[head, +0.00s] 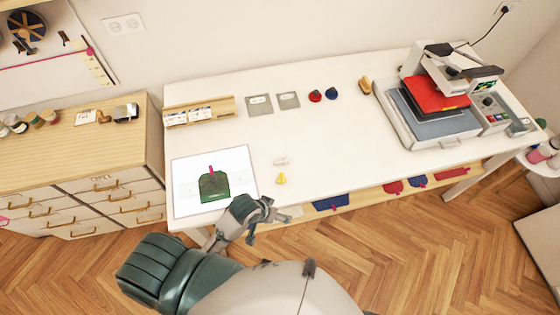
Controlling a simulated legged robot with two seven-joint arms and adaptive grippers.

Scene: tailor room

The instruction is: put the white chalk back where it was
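A small white piece, which looks like the white chalk (280,161), lies on the white table (330,150) in the head view. A small yellow piece (281,178) lies just in front of it. My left gripper (268,212) is at the table's front edge, in front of the yellow piece and apart from both pieces. Its fingers are small and seen from above, so I cannot tell whether they are open or shut. My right gripper is not in view.
A white sheet with a green pocket-shaped piece (214,186) lies at the table's left front. A wooden rack with cards (200,112) stands behind it. A heat press (440,100) fills the right. The table's middle is clear.

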